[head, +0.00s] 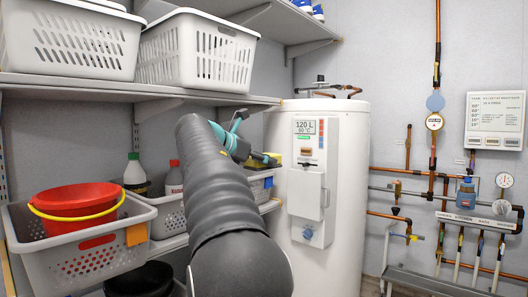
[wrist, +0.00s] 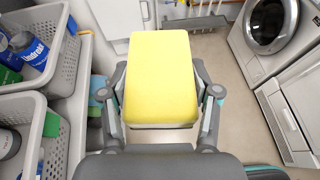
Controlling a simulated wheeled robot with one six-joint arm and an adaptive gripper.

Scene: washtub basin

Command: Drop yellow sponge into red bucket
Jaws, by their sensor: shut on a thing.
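The yellow sponge (wrist: 163,60) fills the middle of the wrist view, held between the two fingers of my gripper (wrist: 160,88). In the head view my gripper (head: 245,148) is beyond my dark arm, in front of the shelf and left of the white tank. Only a small part of the sponge (head: 266,158) shows there. The red bucket (head: 72,195) with a yellow handle sits in the grey front-left basket (head: 60,268), well left of my gripper. Its inside is mostly hidden. The bucket does not show in the wrist view.
White baskets (head: 70,45) stand on the upper shelf (head: 130,90) above the bucket. Bottles (head: 135,172) stand behind its basket. The white tank (head: 345,200) and pipes are to the right. In the wrist view, a washing machine (wrist: 268,25) is at right, with open floor (wrist: 225,85) below the sponge.

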